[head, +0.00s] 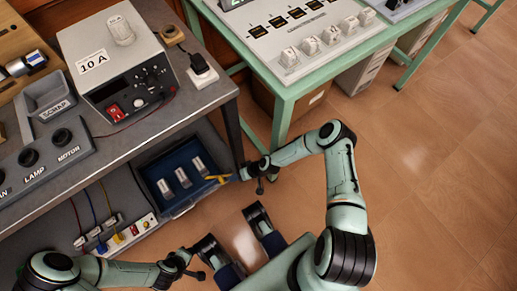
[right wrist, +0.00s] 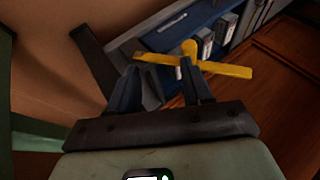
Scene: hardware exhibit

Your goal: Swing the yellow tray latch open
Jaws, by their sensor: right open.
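The yellow tray latch (head: 217,179) sits at the right front corner of the blue tray (head: 186,202) on the shelf under the bench. In the right wrist view the latch (right wrist: 226,69) is a flat yellow bar with a raised round middle, lying across just beyond the fingertips. My right gripper (head: 250,174) is open beside the latch's right end, and it also shows in the right wrist view (right wrist: 162,77) with nothing between its fingers. Whether a finger touches the latch is unclear. My left gripper (head: 194,262) is low, in front of the shelf; its opening is unclear.
Several pale blocks (head: 182,177) stand in the tray. A power strip (head: 133,231) with coloured leads lies left of it. The dark bench leg (head: 233,132) stands close behind my right gripper. A green table (head: 283,104) is to the right; open floor (head: 440,170) lies beyond.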

